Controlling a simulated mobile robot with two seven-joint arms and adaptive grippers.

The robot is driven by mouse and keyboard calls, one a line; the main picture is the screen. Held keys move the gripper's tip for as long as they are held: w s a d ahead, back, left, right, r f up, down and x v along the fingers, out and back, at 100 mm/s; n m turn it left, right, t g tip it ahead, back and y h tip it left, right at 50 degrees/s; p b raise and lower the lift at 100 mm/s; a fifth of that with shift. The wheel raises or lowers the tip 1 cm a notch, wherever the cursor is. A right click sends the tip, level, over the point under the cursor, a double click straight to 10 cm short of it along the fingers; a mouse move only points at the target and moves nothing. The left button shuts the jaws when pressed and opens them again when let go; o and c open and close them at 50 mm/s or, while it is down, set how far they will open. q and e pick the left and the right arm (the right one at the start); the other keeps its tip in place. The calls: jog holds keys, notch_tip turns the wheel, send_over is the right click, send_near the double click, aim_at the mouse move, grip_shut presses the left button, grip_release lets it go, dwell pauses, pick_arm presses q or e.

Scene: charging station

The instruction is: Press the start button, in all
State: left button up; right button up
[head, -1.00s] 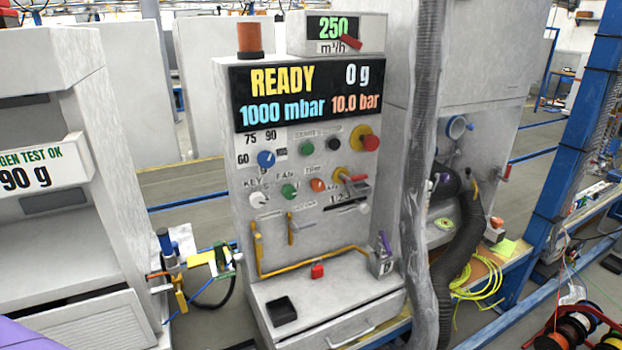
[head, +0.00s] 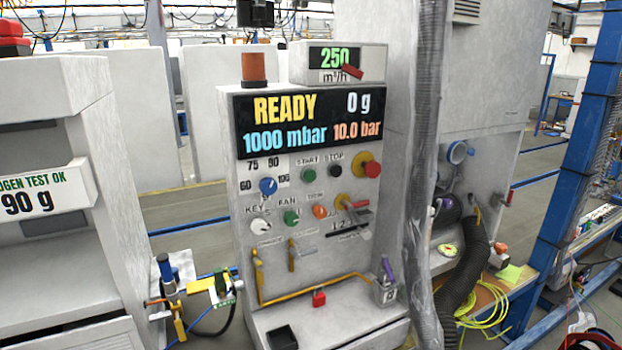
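The green start button (head: 308,175) is on the front panel of the charging station (head: 240,200) in the head view, under the label START. The black stop button (head: 335,171) is just right of it. The station's display (head: 310,120) reads READY, 0 g, 1000 mbar and 10.0 bar. The start button is in plain sight with nothing in front of it. Neither of my grippers is in the head view.
A red emergency knob on a yellow base (head: 369,166), a blue dial (head: 268,186) and a green fan button (head: 290,217) share the panel. A grey hose (head: 425,150) hangs at its right. A white cabinet (head: 110,180) stands at the left.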

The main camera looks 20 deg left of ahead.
pick_arm(q)
grip_shut()
dwell(1.0)
